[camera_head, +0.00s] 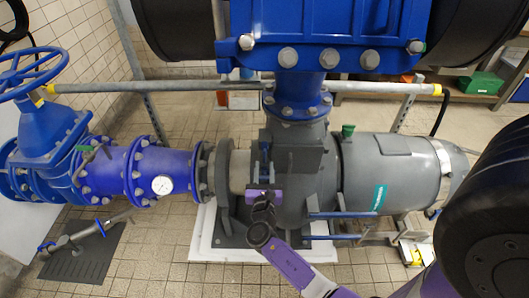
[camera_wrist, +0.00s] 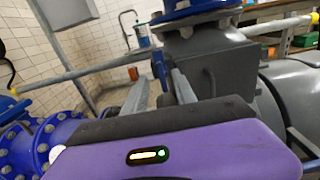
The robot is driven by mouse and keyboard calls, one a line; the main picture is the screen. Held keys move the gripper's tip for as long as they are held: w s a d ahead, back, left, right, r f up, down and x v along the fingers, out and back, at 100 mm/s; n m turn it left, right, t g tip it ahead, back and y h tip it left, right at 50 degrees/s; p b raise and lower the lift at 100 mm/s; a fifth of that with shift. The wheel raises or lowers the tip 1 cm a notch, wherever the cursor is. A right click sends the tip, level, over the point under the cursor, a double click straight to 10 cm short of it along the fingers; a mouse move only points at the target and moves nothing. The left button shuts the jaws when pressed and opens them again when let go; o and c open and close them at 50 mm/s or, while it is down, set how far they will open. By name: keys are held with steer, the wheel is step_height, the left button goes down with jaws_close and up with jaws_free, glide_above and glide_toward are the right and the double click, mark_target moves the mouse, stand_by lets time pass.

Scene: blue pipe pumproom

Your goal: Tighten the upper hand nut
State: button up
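A small upright blue piece (camera_head: 264,153) on the grey pump body looks like the upper hand nut, though it is too small to be certain. It also shows in the wrist view (camera_wrist: 160,69), between the ends of my two grey fingers. My gripper (camera_wrist: 159,76) is open, with a gap on either side of the blue piece. I cannot tell whether a finger touches it. In the head view, my purple gripper (camera_head: 263,175) is in front of the pump, just below the blue piece. My wrist hides part of the pump's lower front.
The grey pump (camera_head: 305,160) stands on a white plinth (camera_head: 204,240). A blue pipe with a gauge (camera_head: 162,185) and a handwheel valve (camera_head: 35,75) are at left. A grey rail (camera_head: 190,87) crosses behind. Blue bars (camera_head: 340,214) stick out at right.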

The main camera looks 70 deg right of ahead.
mark_target(264, 154)
steer(key=shift+x, duration=3.85)
jaws_close()
